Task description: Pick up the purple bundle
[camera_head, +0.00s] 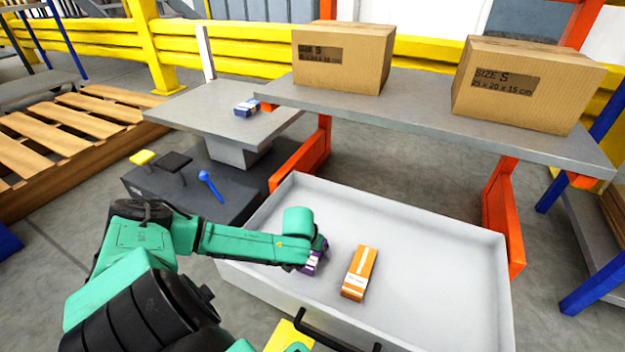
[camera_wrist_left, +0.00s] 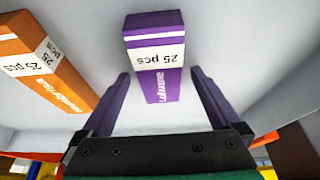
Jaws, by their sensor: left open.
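The purple bundle (camera_head: 313,264) has a white band and lies in the white bin (camera_head: 440,285), partly hidden by my left gripper (camera_head: 317,256) in the head view. In the left wrist view the purple bundle (camera_wrist_left: 158,42) shows its white "25 pcs" label. My left gripper (camera_wrist_left: 161,80) is open there. The near part of the bundle lies between its two fingers in the picture, with a gap on each side; I cannot tell how deep the fingers reach. My right gripper is not in view.
An orange bundle (camera_head: 359,273) lies in the bin right of the purple one. The bin's right side is bare. A grey shelf (camera_head: 420,105) with two cardboard boxes stands behind. A blue bundle (camera_head: 247,107) lies on a grey table (camera_head: 195,110) at the back left.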

